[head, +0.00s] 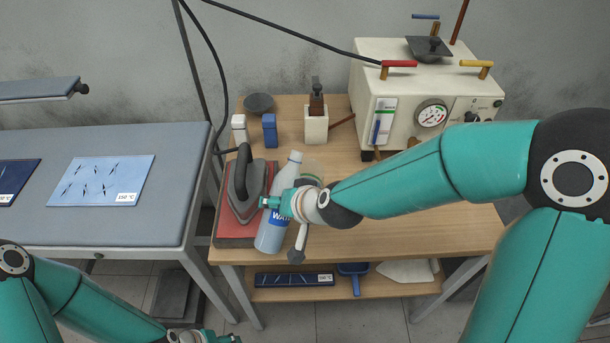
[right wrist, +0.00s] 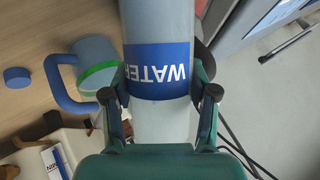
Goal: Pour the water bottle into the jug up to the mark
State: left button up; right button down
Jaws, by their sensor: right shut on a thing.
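The water bottle (head: 270,232) is pale, with a blue label reading WATER; it leans slightly to the right in the head view. My right gripper (head: 278,203) is shut around it at the label, and its two fingers flank the bottle (right wrist: 160,25) in the right wrist view. Whether the bottle's base touches the table is unclear. The jug (right wrist: 96,53), with a blue handle and a green band, stands beside the bottle; in the head view it is mostly hidden behind the bottle and my right gripper. My left gripper (head: 205,338) is cut off at the bottom edge, its fingers unclear.
An iron (head: 243,187) stands on a red pad just left of the bottle. A blue disc (right wrist: 17,77) lies near the jug. A cream machine with a gauge (head: 430,80) stands at the back right. The wooden table (head: 450,228) is clear at the front right.

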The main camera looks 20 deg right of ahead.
jog(key=shift+f+b, duration=0.4)
jog(key=shift+f, duration=0.15)
jog(key=shift+s+a+f+m+g+y+b, duration=0.4)
jog(key=shift+g+y+b, duration=0.2)
jog(key=shift+b, duration=0.3)
jog(key=shift+r, duration=0.1)
pick_arm(q)
notch_tip(320, 180, down, 3)
jog(key=shift+f, duration=0.15)
jog(key=shift+f, duration=0.15)
jog(key=shift+r+p, duration=0.4)
jog(key=shift+r, duration=0.1)
pick_arm(e)
jog(key=shift+s+a+r+m+g+y, duration=0.15)
jog(key=shift+r+g+y, duration=0.15)
jog(key=shift+r, duration=0.05)
jog(key=shift+s+a+r+m+g+y, duration=0.1)
jog(key=shift+a+r+m+g+y, duration=0.05)
jog(key=shift+r+g+y, duration=0.2)
pick_arm(q)
jog(key=shift+r+p, duration=0.85)
jog(key=shift+p, duration=0.05)
pick_arm(e)
jog(key=shift+s+a+r+m+g+y, duration=0.1)
jog(key=shift+r+m+g+y, duration=0.15)
jog(key=shift+r, duration=0.2)
jog(key=shift+s+a+r+m+g+y, duration=0.1)
jog(key=shift+r+m+g+y, duration=0.1)
jog(key=shift+r, duration=0.25)
dwell(0.8)
